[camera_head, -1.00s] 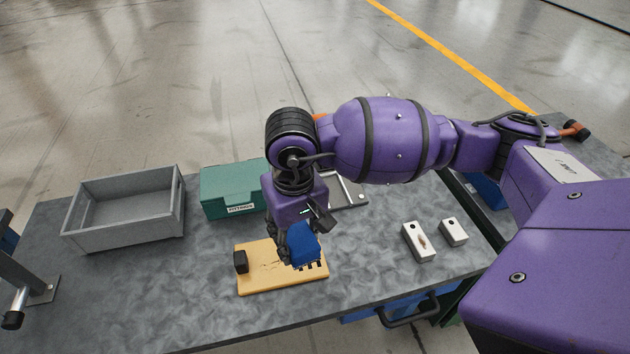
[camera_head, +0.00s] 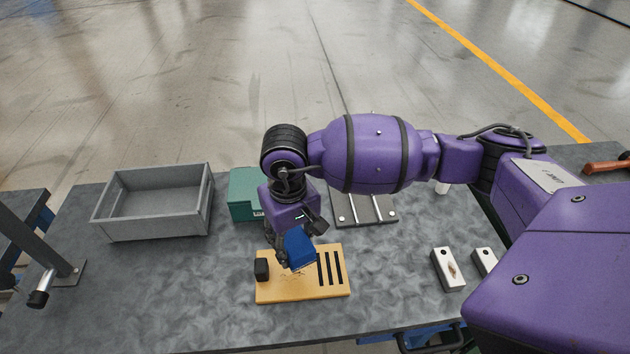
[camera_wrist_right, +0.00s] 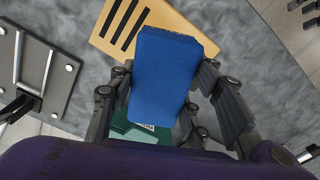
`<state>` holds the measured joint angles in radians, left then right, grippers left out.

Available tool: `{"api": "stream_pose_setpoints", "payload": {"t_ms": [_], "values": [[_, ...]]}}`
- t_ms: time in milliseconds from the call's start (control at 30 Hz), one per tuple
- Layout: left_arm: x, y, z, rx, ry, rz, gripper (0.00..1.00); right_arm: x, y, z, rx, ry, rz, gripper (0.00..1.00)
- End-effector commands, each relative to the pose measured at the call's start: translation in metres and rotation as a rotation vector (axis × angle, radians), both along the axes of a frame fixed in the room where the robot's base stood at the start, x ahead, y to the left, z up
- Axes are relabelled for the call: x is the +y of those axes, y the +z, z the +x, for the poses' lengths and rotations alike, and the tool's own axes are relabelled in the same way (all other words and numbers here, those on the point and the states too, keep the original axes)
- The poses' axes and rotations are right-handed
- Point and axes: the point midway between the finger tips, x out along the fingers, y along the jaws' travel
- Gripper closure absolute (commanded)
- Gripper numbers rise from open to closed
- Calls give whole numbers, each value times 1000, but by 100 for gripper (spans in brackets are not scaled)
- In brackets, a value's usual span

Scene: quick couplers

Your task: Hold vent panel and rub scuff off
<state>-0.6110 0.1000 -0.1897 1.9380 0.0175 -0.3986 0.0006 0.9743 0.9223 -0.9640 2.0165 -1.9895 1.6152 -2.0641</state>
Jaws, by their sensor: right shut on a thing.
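The vent panel (camera_head: 300,290) is a tan board lying on the grey bench, with black slots on its right and a black block-like knob (camera_head: 262,269) at its left. It also shows at the top of the right wrist view (camera_wrist_right: 168,18). My right gripper (camera_head: 287,254) is shut on a blue pad (camera_head: 300,247), which also fills the middle of the wrist view (camera_wrist_right: 163,75). The pad is tilted over the panel's middle; I cannot tell whether it touches. My left gripper is not in view.
A grey open bin (camera_head: 155,225) and a green box (camera_head: 243,194) stand behind the panel. A grey plate with rods (camera_head: 362,210) lies behind right. Metal blocks (camera_head: 447,270) sit at right. A metal stand (camera_head: 62,272) is at left. The bench left of the panel is clear.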

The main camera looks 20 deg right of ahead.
Motion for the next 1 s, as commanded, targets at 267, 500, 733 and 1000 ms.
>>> {"api": "stream_pose_setpoints", "payload": {"t_ms": [267,500,733,1000], "values": [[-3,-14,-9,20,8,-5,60,1,-26,0,4,2,2,76],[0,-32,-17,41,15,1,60,0,-56,0,5,1,0,76],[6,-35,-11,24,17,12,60,1,-77,0,2,2,2,76],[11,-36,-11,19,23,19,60,1,-79,1,-4,2,1,76]]}}
